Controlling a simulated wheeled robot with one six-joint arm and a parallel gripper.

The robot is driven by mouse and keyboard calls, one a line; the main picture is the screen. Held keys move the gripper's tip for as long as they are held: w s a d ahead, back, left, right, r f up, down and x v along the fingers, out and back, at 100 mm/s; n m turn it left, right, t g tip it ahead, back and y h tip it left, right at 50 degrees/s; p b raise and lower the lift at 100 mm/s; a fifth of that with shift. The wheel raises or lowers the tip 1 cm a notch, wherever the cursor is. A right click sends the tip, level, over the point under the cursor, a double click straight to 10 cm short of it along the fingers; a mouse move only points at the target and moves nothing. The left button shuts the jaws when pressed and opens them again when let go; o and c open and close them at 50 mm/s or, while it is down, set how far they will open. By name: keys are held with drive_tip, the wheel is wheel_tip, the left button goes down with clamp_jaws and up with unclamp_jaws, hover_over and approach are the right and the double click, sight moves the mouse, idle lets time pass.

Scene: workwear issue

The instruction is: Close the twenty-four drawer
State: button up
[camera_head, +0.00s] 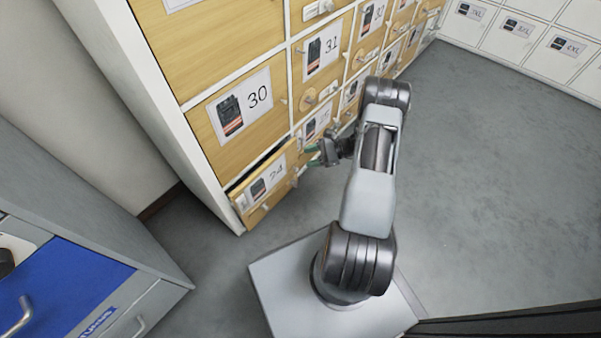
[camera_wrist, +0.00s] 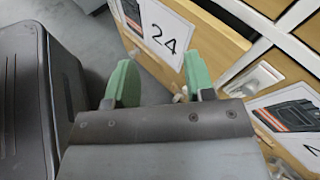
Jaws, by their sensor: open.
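The twenty-four drawer (camera_head: 268,184) is at the bottom left of the wooden drawer cabinet and stands pulled out, with a dark gap showing above its front. Its front has a white label with a trousers picture and the number 24. In the wrist view the drawer front (camera_wrist: 225,36) tilts across the top. My gripper (camera_head: 308,156) is beside the right end of that front, its green-tipped fingers apart and empty. The wrist view shows my gripper (camera_wrist: 160,85) with the drawer's small knob (camera_wrist: 179,97) between or behind the fingers; I cannot tell whether they touch.
The drawer labelled 30 (camera_head: 240,105) is shut above. A grey cabinet with a blue drawer (camera_head: 62,290) stands at the lower left. White drawers (camera_head: 515,35) line the back right. The grey floor (camera_head: 480,170) is clear on the right.

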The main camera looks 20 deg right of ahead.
drive_tip(key=s+d+f+m+t+h, duration=0.25)
drive_tip(key=f+m+t, duration=0.3)
drive_tip(key=f, duration=0.35)
drive_tip(key=s+d+f+m+t+h, duration=0.1)
drive_tip(key=s+d+f+m+t, duration=0.2)
drive_tip(key=f+m, duration=0.45)
drive_tip(key=w+a+b, duration=0.1)
drive_tip(key=w+a, duration=0.2)
drive_tip(key=w, duration=0.3)
drive_tip(key=w+a+f+n+t+b, duration=0.1)
drive_tip(key=w+a+b, duration=0.1)
drive_tip(key=w+a, duration=0.2)
drive_tip(key=shift+w+f, duration=0.15)
drive_tip(key=shift+w, duration=0.7)
drive_tip(key=shift+t, duration=0.25)
clamp_jaws()
